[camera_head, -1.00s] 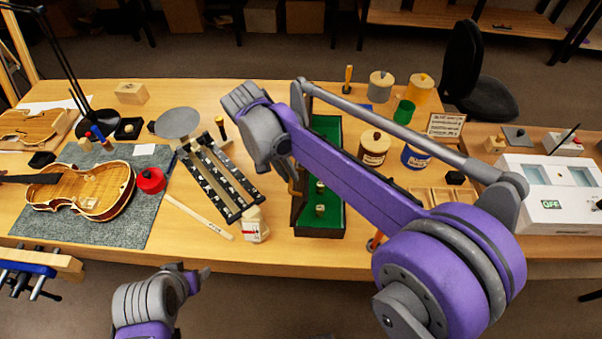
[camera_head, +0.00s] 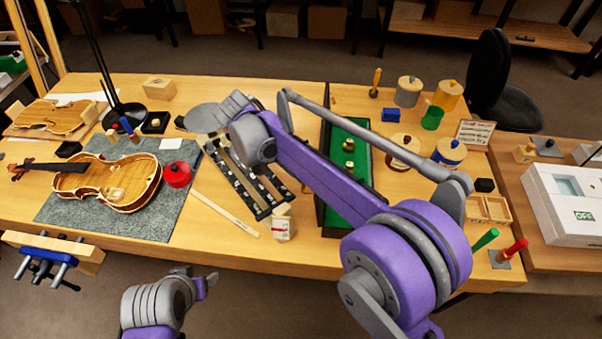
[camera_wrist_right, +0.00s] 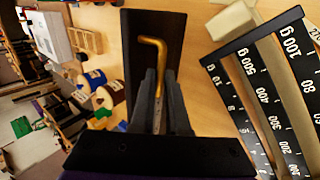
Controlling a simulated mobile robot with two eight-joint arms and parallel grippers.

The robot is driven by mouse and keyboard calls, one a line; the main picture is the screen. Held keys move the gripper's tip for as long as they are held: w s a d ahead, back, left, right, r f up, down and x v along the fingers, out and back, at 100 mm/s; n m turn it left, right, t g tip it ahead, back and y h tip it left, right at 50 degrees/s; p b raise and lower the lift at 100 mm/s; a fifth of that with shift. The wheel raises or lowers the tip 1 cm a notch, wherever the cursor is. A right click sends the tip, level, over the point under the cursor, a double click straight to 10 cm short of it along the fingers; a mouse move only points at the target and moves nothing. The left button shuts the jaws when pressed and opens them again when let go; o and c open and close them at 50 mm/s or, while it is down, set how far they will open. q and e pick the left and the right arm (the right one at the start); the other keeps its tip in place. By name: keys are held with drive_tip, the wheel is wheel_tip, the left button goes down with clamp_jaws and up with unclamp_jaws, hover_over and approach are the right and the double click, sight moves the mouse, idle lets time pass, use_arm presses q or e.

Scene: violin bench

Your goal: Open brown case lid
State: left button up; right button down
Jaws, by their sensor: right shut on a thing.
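The case (camera_head: 366,190) stands on the bench with its green-lined inside showing; small brass-coloured pieces are in it. In the right wrist view, a dark brown lid panel (camera_wrist_right: 136,28) carries a bent brass handle (camera_wrist_right: 158,50). My right gripper (camera_wrist_right: 160,85) is shut on this handle, with the fingers close to the panel. In the head view my right fingers are hidden behind my arm. My left gripper (camera_head: 206,284) is in front of the bench, away from the case; its jaw gap is unclear.
A scale-marked black rack (camera_head: 245,178) and a white-labelled block (camera_head: 283,224) lie left of the case. A violin (camera_head: 110,182) rests on a grey mat (camera_head: 75,213) further left. Jars and a compartment tray (camera_head: 489,209) stand to the right.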

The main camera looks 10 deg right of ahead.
drive_tip(key=shift+a+f, duration=0.35)
drive_tip(key=shift+a, duration=0.05)
drive_tip(key=c, duration=1.2)
unclamp_jaws()
drive_tip(key=shift+c, duration=0.2)
drive_tip(key=o, duration=0.3)
drive_tip(key=shift+w+a, duration=0.2)
drive_tip(key=shift+w, duration=0.05)
drive_tip(key=shift+d, duration=0.1)
drive_tip(key=shift+r, duration=0.2)
drive_tip(key=v, duration=1)
drive_tip(key=shift+r+p, duration=0.35)
drive_tip(key=shift+p, duration=0.05)
